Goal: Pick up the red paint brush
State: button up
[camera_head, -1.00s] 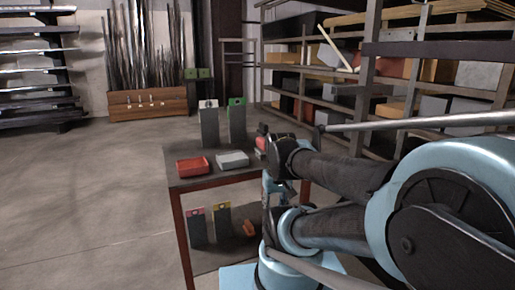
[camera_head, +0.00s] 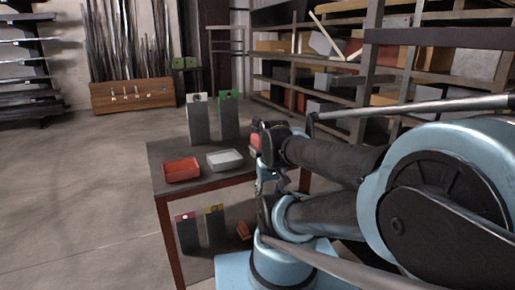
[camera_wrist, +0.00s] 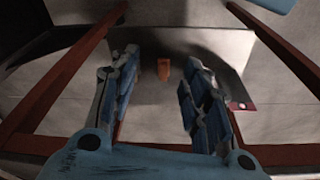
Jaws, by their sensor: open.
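A small orange-red object (camera_head: 243,230) lies on the lower level of the table in the head view. It also shows in the wrist view (camera_wrist: 163,69), ahead of and between my fingers. It is too small to tell for certain that it is the red paint brush. My gripper (camera_wrist: 161,60) is open and empty, with blue-grey fingers on either side of the object and apart from it. In the head view my arm reaches to the table's right side, and my fingers cannot be made out clearly there.
The table has dark red legs and a grey top (camera_head: 163,150). On it stand a red tray (camera_head: 182,170), a light grey tray (camera_head: 225,160) and upright grey panels (camera_head: 198,120). More panels (camera_head: 187,234) stand below. Loaded shelves (camera_head: 330,80) fill the right. Floor at left is clear.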

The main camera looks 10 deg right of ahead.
aim_at(255, 150)
jog(key=z, duration=1.4)
jog(key=k, duration=2.1)
jog(key=u, duration=0.7)
jog(key=i, duration=1)
